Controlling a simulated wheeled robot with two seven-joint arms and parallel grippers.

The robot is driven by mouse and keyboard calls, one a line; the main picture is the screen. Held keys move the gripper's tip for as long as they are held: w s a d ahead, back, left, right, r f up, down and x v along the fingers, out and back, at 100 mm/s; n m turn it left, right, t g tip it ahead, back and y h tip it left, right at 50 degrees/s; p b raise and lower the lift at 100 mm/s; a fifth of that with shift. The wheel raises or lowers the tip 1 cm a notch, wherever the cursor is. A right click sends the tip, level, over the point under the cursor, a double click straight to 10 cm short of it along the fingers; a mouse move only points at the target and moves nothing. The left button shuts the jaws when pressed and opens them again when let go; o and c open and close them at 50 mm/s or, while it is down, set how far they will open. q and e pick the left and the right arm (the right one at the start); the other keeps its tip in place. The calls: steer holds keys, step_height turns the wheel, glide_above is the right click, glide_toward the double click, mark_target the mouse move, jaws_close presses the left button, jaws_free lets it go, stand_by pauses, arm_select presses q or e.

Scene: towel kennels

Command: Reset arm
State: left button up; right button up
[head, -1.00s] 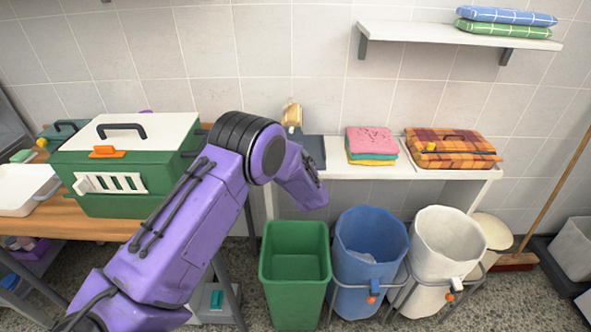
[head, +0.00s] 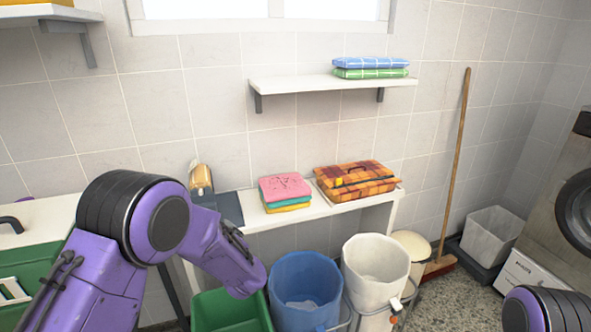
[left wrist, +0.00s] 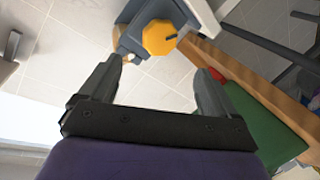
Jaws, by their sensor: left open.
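My left arm comes in from the left in the head view, its purple forearm bent over the green bin; its fingers do not show clearly there. In the left wrist view my left gripper (left wrist: 160,85) has its two grey fingers spread wide with nothing between them. Beyond the fingers are a grey-blue object with a yellow knob (left wrist: 159,37) and a wooden edge (left wrist: 262,88). A purple part of my right arm shows at the lower right of the head view, but its gripper is out of frame.
A green bin (head: 228,312), a blue bin (head: 306,291) and a white bin (head: 375,272) stand below the white bench. On it lie folded towels (head: 285,192) and a plaid bundle (head: 356,181). A green carrier (head: 30,270) is at left, a broom (head: 456,160) at right.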

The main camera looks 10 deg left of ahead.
arm_select(q)
steer(key=s+d+f+m+g+h, duration=0.25)
steer(key=s+f+m+h, duration=0.4)
steer(key=s+f, duration=1)
steer(key=s+f+m+g, duration=0.1)
steer(key=s+f, duration=0.3)
steer(key=s, duration=0.7)
steer(key=s+f+m+g+h, duration=0.1)
steer(key=s+f+g, duration=0.3)
steer(key=s, duration=0.8)
steer(key=shift+d+f, duration=0.45)
steer(key=shift+f, duration=0.2)
